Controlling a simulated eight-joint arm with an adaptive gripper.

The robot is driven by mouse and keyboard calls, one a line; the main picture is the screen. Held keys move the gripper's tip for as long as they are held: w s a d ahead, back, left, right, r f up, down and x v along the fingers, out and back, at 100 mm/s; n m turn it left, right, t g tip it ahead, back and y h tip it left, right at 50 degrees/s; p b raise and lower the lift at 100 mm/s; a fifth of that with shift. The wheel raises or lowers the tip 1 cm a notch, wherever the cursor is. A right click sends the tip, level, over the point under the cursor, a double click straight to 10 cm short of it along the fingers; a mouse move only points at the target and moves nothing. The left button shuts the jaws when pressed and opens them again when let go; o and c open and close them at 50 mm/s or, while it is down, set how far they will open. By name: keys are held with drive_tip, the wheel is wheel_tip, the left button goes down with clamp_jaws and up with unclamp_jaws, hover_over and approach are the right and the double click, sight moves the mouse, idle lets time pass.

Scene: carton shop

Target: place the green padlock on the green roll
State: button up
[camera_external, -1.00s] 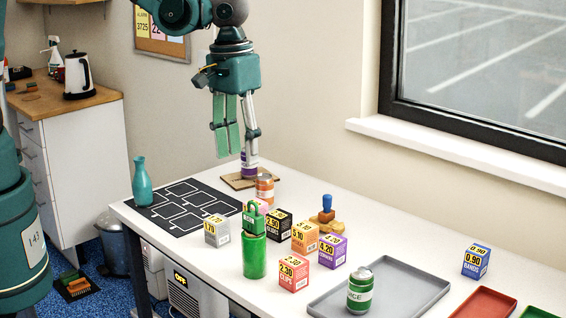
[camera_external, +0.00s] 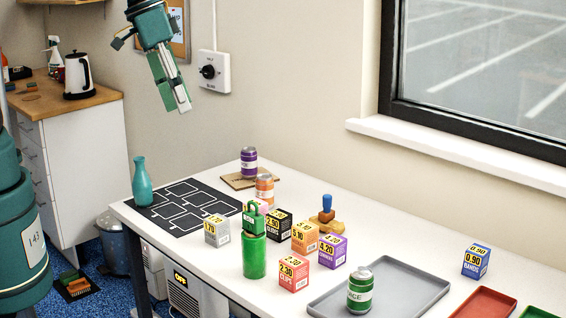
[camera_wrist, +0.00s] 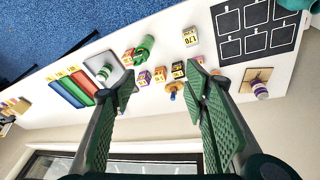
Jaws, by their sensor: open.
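The green padlock (camera_external: 253,220) sits upright on top of the green roll (camera_external: 254,258), which stands on the white table.
Several price cubes, such as the red one (camera_external: 293,274), stand close right of the roll. A grey tray (camera_external: 412,270) holds a green can (camera_external: 360,290). A purple can (camera_external: 249,160) stands on a brown board (camera_external: 236,181).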

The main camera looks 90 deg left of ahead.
drive_tip(key=s+a+m+t, duration=0.3)
drive_tip(key=s+m, duration=0.1)
drive_tip(key=s, duration=1.1)
drive_tip(key=shift+r, duration=0.25)
